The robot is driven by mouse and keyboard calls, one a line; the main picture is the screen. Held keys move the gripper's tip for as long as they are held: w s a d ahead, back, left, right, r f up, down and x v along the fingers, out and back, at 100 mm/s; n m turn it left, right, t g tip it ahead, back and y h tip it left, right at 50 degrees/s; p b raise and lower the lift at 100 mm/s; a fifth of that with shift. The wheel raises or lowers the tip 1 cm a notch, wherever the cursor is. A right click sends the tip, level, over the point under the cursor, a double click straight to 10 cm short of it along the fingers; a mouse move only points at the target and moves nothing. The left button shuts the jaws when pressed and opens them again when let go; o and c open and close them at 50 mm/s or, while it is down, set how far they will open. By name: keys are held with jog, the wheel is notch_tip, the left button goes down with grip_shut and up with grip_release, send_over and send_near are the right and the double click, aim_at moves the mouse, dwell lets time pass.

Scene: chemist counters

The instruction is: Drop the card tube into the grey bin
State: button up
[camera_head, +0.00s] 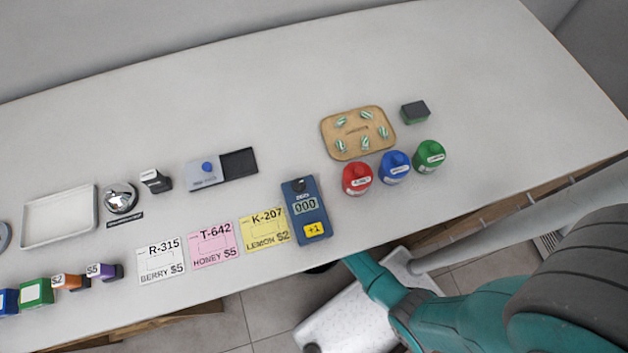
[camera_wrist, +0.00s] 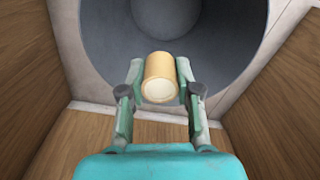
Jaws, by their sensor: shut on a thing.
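The card tube (camera_wrist: 159,78) is a short tan cylinder with a pale round end. In the wrist view my gripper (camera_wrist: 158,88) is shut on it, with one finger at each side. The grey bin (camera_wrist: 100,40) shows behind the tube as a wide, round, dark grey opening. The tube appears in front of or over its near part; I cannot tell the exact height. In the head view neither the tube nor the bin is seen, and my arm reaches down at the lower right.
Wooden panels (camera_wrist: 30,65) stand close on both sides of the bin. The counter (camera_head: 300,80) holds red (camera_head: 357,179), blue (camera_head: 395,167) and green (camera_head: 429,156) bottles, a tan tray (camera_head: 342,127), a blue counter device (camera_head: 306,225) and several price cards. Its back is clear.

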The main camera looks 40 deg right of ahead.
jog(key=shift+f, duration=0.3)
jog(key=o, duration=0.8)
jog(key=shift+o, duration=0.2)
jog(key=shift+r, duration=0.15)
notch_tip(320, 180, up, 12)
dwell(0.4)
